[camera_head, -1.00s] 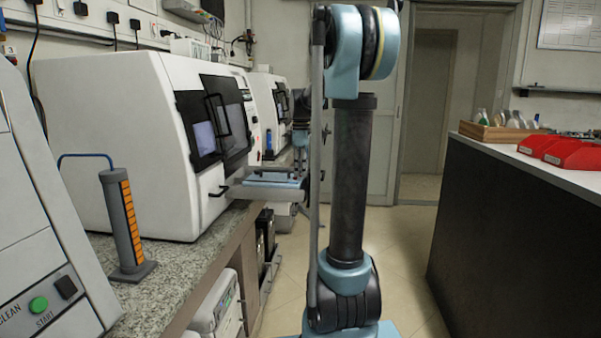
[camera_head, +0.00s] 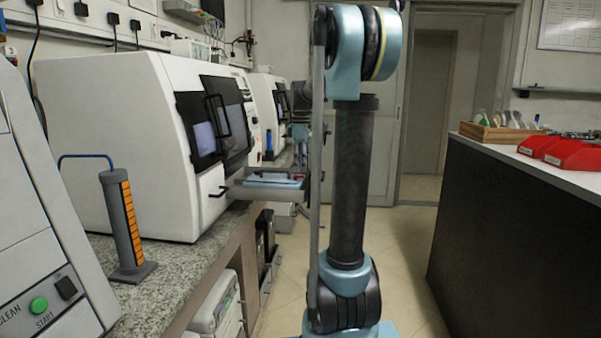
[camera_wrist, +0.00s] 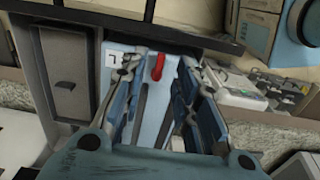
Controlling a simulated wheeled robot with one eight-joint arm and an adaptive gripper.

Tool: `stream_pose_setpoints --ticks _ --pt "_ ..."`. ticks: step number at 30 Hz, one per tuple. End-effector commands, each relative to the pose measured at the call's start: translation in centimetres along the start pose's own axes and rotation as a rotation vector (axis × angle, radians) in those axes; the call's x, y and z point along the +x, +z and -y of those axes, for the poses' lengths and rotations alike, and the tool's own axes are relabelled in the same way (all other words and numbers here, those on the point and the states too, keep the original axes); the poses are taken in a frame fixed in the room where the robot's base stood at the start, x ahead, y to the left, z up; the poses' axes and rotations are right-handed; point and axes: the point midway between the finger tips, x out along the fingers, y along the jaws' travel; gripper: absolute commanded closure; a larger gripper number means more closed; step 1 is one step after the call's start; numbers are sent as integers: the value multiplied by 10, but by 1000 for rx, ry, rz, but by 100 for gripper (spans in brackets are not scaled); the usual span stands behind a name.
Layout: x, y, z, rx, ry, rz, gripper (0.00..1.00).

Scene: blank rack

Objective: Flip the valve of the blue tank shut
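In the wrist view a pale blue panel (camera_wrist: 150,92), which looks like the blue tank, lies between and beyond the fingers. A red handle (camera_wrist: 158,67), likely its valve, stands out from its upper part, pointing roughly up and down the picture. My gripper (camera_wrist: 158,82) is open, with one finger on each side of the red handle and a visible gap around it. Nothing is held. I cannot tell how far the fingertips are from the panel.
In the wrist view a grey drawer front (camera_wrist: 68,72) stands left of the panel and a dark bar (camera_wrist: 130,27) crosses above it. In the head view a machine's tray (camera_head: 265,190) juts over the bench edge (camera_head: 225,255). Open floor (camera_head: 410,260) lies towards the right.

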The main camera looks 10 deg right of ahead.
Motion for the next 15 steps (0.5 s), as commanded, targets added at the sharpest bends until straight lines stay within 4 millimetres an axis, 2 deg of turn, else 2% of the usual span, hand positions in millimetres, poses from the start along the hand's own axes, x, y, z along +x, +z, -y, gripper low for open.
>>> stream_pose_setpoints --ticks 9,15 --pt "-59 0 -1 0 -1 0 72" --pt "-83 0 -1 1 -1 0 72"
